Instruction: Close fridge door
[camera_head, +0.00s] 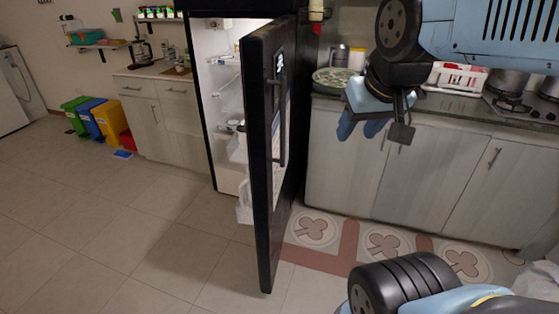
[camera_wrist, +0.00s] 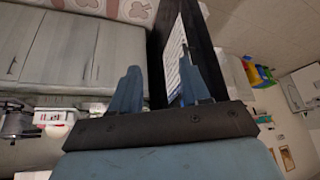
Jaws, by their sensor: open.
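The black fridge door (camera_head: 262,150) stands wide open in the head view, swung out toward me and seen nearly edge-on. Its dark vertical handle (camera_head: 276,110) is on the face turned to the right. The lit white fridge interior (camera_head: 222,90) shows to the left of the door. My gripper (camera_head: 362,128) is open and empty, to the right of the door and in front of the counter. In the wrist view my two blue fingers (camera_wrist: 158,88) are spread apart, and the black door (camera_wrist: 172,50) shows beyond them. I cannot tell how far the fingers are from the door.
A counter with pale cabinets (camera_head: 345,165) runs along the right, with a patterned tray (camera_head: 335,77) and pots (camera_head: 507,82) on top. Colored bins (camera_head: 90,118) stand at the far left. The tiled floor (camera_head: 120,220) left of the door is clear.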

